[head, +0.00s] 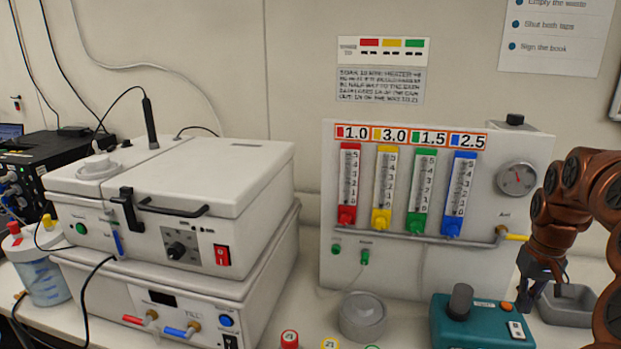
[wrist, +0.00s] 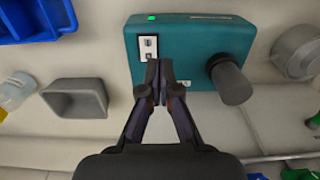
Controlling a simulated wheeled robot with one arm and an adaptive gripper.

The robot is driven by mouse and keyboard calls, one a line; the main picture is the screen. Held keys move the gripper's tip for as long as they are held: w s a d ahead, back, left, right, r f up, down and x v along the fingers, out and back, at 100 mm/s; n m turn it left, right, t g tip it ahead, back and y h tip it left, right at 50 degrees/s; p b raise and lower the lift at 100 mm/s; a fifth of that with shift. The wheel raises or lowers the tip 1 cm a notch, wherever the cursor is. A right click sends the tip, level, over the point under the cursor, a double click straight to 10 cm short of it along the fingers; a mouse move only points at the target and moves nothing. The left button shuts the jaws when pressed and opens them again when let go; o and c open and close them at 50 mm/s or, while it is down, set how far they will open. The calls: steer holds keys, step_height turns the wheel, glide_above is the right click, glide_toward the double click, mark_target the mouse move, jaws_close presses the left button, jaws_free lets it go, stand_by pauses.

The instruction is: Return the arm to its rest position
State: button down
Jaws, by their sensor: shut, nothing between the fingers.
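My gripper (head: 538,287) hangs at the right of the head view, fingers pointing down, at the right end of a teal box (head: 476,326) with a dark knob. In the wrist view my gripper (wrist: 157,82) is shut and empty, its fingertips together. They overlap the lower edge of the teal box (wrist: 187,45), just under its white switch plate (wrist: 148,46). I cannot tell whether they touch it. My brown arm (head: 570,200) is bent and comes in from the right edge.
A grey tray (head: 568,306) stands right of the teal box. A round grey lidded pot (head: 362,316) stands left of it. Behind is a panel (head: 340,262) with several coloured flow tubes and a gauge. A white shaker unit (head: 190,190) fills the left. A blue bin (wrist: 30,20) shows in the wrist view.

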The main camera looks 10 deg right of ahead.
steer(key=s+a+r+n, duration=0.1)
steer(key=s+a+n, duration=0.15)
steer(key=a, duration=0.75)
steer(key=s+a+r+n, duration=0.1)
steer(key=s+a, duration=0.2)
steer(key=a, duration=0.7)
steer(key=s+a+f+g, duration=0.1)
steer(key=s+a+f, duration=0.1)
steer(key=s+a, duration=0.3)
steer(key=s+a+f, duration=0.3)
steer(key=s+a, duration=0.2)
steer(key=s, duration=0.8)
steer(key=shift+s+a+f+g, duration=0.25)
steer(key=shift+f+g, duration=0.1)
steer(key=shift+g, duration=0.05)
steer(key=shift+d, duration=0.1)
